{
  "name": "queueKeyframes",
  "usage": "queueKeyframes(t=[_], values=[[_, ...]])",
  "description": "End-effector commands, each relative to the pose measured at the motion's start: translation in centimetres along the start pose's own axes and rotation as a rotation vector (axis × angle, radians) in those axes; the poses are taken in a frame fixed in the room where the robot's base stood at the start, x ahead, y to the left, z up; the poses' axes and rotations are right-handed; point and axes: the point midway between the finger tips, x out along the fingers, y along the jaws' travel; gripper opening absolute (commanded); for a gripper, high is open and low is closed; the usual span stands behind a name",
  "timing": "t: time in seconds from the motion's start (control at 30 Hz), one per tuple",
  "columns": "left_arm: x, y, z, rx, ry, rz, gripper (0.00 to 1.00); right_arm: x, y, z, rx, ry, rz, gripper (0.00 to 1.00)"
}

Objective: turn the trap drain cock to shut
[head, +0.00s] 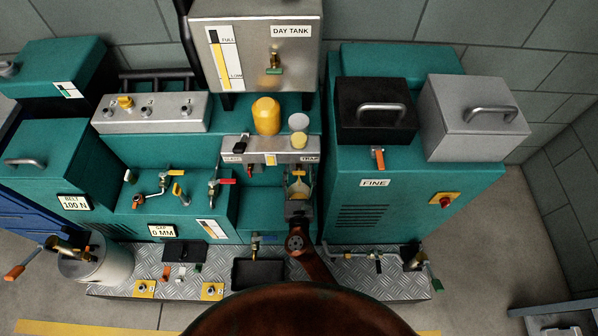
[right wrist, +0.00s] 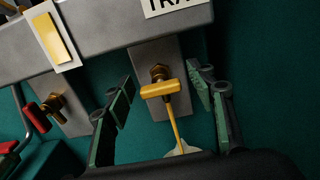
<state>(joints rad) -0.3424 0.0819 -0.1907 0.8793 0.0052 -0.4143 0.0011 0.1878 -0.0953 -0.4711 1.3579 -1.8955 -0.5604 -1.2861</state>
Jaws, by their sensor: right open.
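The trap drain cock (right wrist: 158,90) has a yellow bar handle lying nearly crosswise on a brass stem, on a grey plate under a partly cut-off label (right wrist: 178,5). A thin yellow strand, perhaps a stream, runs down from it to a pale piece (right wrist: 183,150). My right gripper (right wrist: 163,82) is open, with its green-padded fingers on either side of the handle and apart from it. In the head view my right gripper (head: 299,192) is below the grey panel (head: 270,146) and largely hides the cock. My left gripper is not in view.
A red-handled valve (right wrist: 48,108) sits to the left on the same panel. The day tank (head: 258,40) stands above, with a yellow dome (head: 266,115) below it. The teal FINE cabinet (head: 400,200) stands close on the right. A tread-plate step (head: 210,262) runs below.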

Motion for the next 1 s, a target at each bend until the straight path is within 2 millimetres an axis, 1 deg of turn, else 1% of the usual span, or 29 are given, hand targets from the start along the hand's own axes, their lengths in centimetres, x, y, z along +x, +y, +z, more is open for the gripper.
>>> queueKeyframes(t=[0.17, 0.77, 1.0], values=[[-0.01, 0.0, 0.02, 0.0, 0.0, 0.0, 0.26, -0.01, 0.01, 0.03, 0.0, 0.0, 0.0, 0.5], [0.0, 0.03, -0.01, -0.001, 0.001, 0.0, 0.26, -0.04, -0.05, 0.01, 0.0, 0.0, -0.001, 0.09], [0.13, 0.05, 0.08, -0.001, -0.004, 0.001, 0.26, -0.04, -0.08, -0.03, 0.019, -0.001, -0.002, 0.08]])
